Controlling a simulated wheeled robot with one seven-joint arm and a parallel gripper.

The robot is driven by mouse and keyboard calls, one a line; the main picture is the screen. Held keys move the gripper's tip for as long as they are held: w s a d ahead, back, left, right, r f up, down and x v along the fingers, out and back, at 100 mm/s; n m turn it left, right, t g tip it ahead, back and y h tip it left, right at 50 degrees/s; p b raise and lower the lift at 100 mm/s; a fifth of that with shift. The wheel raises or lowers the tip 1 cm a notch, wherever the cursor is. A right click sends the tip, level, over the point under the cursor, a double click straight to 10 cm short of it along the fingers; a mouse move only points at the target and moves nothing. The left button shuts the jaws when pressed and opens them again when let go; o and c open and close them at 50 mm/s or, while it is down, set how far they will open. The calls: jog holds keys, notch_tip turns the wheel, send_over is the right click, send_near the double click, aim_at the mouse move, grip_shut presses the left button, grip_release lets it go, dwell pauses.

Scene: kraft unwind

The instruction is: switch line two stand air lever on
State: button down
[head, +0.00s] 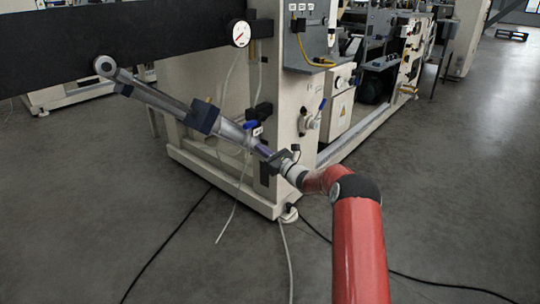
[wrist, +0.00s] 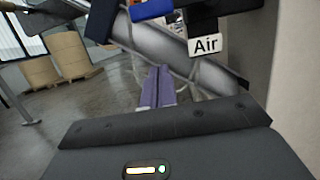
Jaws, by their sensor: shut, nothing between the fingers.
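A blue lever (head: 251,125) sits on a black valve at the front of the pale machine stand, just above a white tag (head: 257,131). My gripper (head: 260,148) is just below the lever and tag in the head view. In the wrist view its purple fingers (wrist: 159,72) are together and empty, pointing below and left of the tag. They appear apart from the lever.
A grey cylinder (head: 160,98) slopes down from a dark beam (head: 110,45) behind the lever. A gauge (head: 241,33) hangs above. Another blue-handled valve (head: 322,103) is on the stand's right side. Hoses and cables trail on the floor, which is open at front left.

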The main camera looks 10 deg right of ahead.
aim_at(254, 121)
notch_tip(254, 121, up, 5)
jog(key=w+a, duration=0.2)
jog(key=w, duration=0.1)
jog(key=shift+a+r, duration=0.1)
jog(key=shift+a, duration=0.05)
dwell(0.4)
jog(key=shift+s+r+m+p, duration=0.1)
jog(key=shift+r+m+p, duration=0.05)
jog(key=shift+m+p, duration=0.3)
